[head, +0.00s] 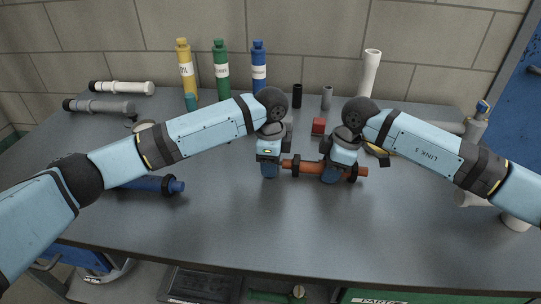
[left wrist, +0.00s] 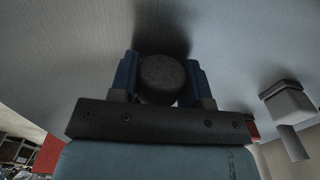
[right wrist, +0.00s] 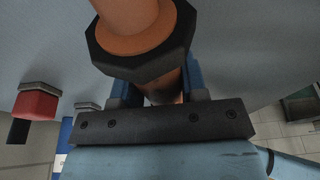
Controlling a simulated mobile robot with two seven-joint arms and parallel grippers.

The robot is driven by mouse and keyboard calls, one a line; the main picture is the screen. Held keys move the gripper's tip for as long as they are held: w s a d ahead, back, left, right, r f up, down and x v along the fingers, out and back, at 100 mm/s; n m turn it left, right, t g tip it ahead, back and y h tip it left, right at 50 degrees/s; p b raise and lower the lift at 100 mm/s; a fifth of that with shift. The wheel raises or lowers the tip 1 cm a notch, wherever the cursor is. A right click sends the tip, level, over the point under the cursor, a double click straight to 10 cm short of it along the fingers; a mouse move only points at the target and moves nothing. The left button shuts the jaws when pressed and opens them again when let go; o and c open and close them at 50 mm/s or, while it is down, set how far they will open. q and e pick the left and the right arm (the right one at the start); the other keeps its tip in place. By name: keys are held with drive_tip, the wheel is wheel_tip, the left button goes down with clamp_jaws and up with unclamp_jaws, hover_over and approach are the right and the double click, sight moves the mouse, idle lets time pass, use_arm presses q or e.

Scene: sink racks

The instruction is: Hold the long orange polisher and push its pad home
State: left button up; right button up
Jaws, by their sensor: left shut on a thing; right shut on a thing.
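The long orange polisher (head: 306,167) lies level, just above or on the table; I cannot tell which. It has dark collars, one large in the right wrist view (right wrist: 135,50). My right gripper (head: 330,177) is shut around its shaft, beside that collar. My left gripper (head: 269,172) is at the polisher's left end, shut on a round dark grey pad (left wrist: 162,75), which shows between its blue fingers in the left wrist view. In the head view the left gripper hides the pad, so I cannot tell whether a gap remains between it and the shaft.
A blue tool (head: 155,185) lies at the left, partly behind my left arm. Yellow (head: 186,72), green (head: 221,74) and blue (head: 259,68) bottles stand at the back. A red block (head: 318,126) sits behind the grippers. The front middle of the table is clear.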

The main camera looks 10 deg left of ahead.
use_arm(q)
drive_tip(key=shift+d, duration=0.75)
drive_tip(key=o, duration=0.9)
drive_tip(key=shift+c, duration=0.2)
drive_tip(key=shift+a, duration=0.1)
drive_tip(key=shift+r, duration=3.5)
use_arm(e)
drive_tip(key=o, duration=1)
drive_tip(key=shift+c, duration=0.2)
drive_tip(key=shift+r, duration=0.1)
